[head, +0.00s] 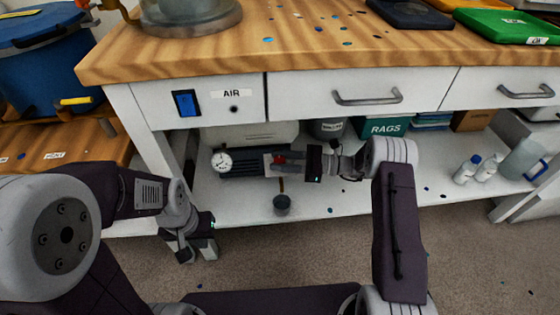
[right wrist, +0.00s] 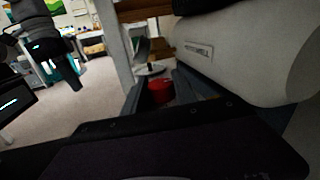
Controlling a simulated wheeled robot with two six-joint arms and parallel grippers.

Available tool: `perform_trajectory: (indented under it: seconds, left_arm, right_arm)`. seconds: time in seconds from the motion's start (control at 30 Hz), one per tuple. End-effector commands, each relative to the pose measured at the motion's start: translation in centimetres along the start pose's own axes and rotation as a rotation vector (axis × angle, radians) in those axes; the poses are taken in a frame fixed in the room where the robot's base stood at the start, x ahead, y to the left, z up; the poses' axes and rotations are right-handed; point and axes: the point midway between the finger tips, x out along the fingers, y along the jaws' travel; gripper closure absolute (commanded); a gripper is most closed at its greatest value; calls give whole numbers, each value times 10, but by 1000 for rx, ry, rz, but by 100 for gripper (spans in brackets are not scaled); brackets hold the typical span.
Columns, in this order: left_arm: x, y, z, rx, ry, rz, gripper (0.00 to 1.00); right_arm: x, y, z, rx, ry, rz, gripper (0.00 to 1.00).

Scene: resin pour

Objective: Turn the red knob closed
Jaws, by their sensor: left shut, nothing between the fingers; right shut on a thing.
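The red knob (head: 280,160) is on dark equipment on the shelf under the bench, right of a round white gauge (head: 222,162). My right gripper (head: 277,162) reaches in from the right and is shut on the knob, with its fingers around it. In the right wrist view the red knob (right wrist: 160,92) shows between the dark fingers; they hide part of it. I cannot tell how far it is turned. My left gripper (head: 205,250) is shut and empty, low in front of the bench's left leg, apart from the knob.
The bench top (head: 250,60) and drawers overhang the shelf (head: 345,195). A small grey cup (head: 282,206) stands below the knob. Behind are a grey tub (head: 328,129) and a green RAGS box (head: 387,128). White bottles (head: 466,169) stand at right.

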Motion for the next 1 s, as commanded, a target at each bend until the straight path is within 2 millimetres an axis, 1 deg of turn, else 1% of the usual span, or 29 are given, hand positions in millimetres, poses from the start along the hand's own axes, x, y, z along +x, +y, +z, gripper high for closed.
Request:
perform_trajectory:
  seconds: [0.2,0.57,0.6,0.63,0.9,0.97,1.0]
  left_arm:
    - [1,0,0,0,0,0,100]
    - [1,0,0,0,0,0,100]
    - [1,0,0,0,0,0,100]
    - [1,0,0,0,0,0,100]
    - [1,0,0,0,0,0,100]
    - [-2,0,0,0,0,0,100]
    - [-6,0,-1,0,0,0,100]
  right_arm:
    - [0,0,0,0,-2,33,100]
    - [0,0,0,0,-3,36,100]
    - [0,0,0,0,-3,36,61]
    - [0,0,0,0,-3,36,58]
    - [0,0,0,0,-3,36,58]
    - [-3,-1,2,1,-3,34,58]
    - [-8,-1,3,1,-4,32,58]
